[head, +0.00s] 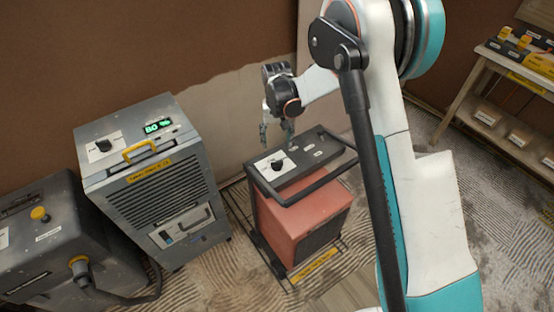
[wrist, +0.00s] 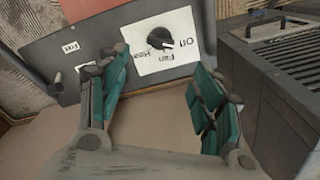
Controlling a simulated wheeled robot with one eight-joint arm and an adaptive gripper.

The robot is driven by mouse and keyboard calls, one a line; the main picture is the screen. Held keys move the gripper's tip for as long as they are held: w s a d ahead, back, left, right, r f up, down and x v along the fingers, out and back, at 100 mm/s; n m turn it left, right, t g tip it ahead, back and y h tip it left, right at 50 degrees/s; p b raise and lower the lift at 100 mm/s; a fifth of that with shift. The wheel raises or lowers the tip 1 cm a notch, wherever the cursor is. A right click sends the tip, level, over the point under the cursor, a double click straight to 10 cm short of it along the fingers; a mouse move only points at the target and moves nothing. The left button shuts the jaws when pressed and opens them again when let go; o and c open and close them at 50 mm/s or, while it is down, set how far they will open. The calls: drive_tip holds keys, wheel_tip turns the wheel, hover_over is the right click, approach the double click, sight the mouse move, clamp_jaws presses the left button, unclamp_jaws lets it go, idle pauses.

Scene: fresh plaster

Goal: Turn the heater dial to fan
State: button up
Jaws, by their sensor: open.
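The heater (head: 305,215) is a red box with a grey top panel and a dark tube frame. Its black dial (head: 277,165) sits on a white plate on that panel. In the wrist view the dial (wrist: 159,38) shows upside down on its plate (wrist: 150,68), with labels that read Off, Fan and Heat. The knob's narrow end seems to lean toward Off, but its exact pointing is hard to tell. My gripper (head: 277,138) is above the panel near the dial. In the wrist view my gripper (wrist: 160,75) is open and empty, its teal-padded fingers apart and not touching the dial.
A grey dehumidifier-like unit (head: 155,185) with a green display stands left of the heater. A dark grey machine (head: 65,240) with a hose is farther left. The heater's tube handle (head: 300,190) runs around its top. A wooden shelf (head: 490,95) stands at the right.

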sight(277, 164)
wheel_tip(277, 164, down, 12)
drive_tip(key=shift+r+b, duration=0.25)
drive_tip(key=shift+b, duration=1)
drive_tip(key=c, duration=1.1)
